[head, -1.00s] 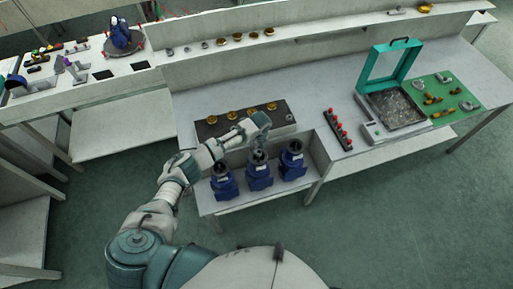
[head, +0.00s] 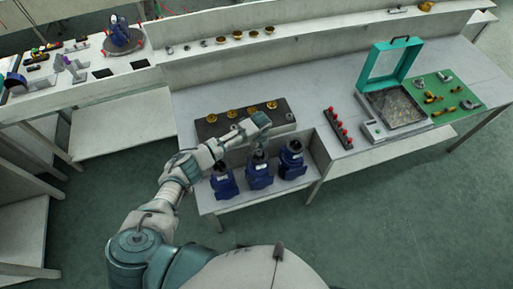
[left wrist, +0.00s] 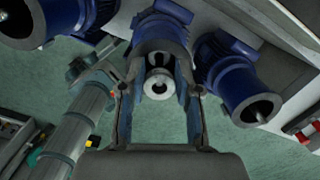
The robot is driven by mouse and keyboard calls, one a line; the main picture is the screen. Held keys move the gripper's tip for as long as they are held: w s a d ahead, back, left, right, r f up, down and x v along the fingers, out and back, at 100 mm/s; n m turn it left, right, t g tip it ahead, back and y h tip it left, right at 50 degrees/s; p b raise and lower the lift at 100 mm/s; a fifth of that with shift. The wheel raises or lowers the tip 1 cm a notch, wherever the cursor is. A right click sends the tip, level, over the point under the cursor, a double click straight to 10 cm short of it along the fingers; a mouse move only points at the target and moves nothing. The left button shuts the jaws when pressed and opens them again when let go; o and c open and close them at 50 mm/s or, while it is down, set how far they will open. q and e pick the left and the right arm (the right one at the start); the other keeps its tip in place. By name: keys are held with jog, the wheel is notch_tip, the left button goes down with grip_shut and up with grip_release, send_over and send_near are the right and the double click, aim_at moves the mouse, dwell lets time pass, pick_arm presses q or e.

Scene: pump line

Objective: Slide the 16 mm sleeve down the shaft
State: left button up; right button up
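Three blue pumps stand in a row on the low shelf: a left pump (head: 223,182), a middle pump (head: 259,174) and a right pump (head: 291,160). My left gripper (left wrist: 158,88) is above the middle pump, pointing down at it. In the left wrist view its two fingers are spread, one on each side of a bright ringed metal part (left wrist: 158,84) at the middle pump's shaft end, with gaps visible. I cannot tell whether this part is the 16 mm sleeve or the shaft itself. My right gripper is out of view.
A dark tray (head: 212,129) with several brass parts lies behind the pumps. A rack of red-topped pieces (head: 338,129) stands right of them. Further right are a teal-framed box (head: 391,62) and a green mat (head: 470,97). Neighbouring pumps stand close on both sides.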

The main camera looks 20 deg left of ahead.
pick_arm(q)
jog(key=o, duration=0.5)
jog(key=r, duration=0.8)
jog(key=d+r, duration=0.1)
jog(key=r, duration=0.3)
jog(key=shift+s, duration=0.3)
jog(key=shift+f, duration=0.15)
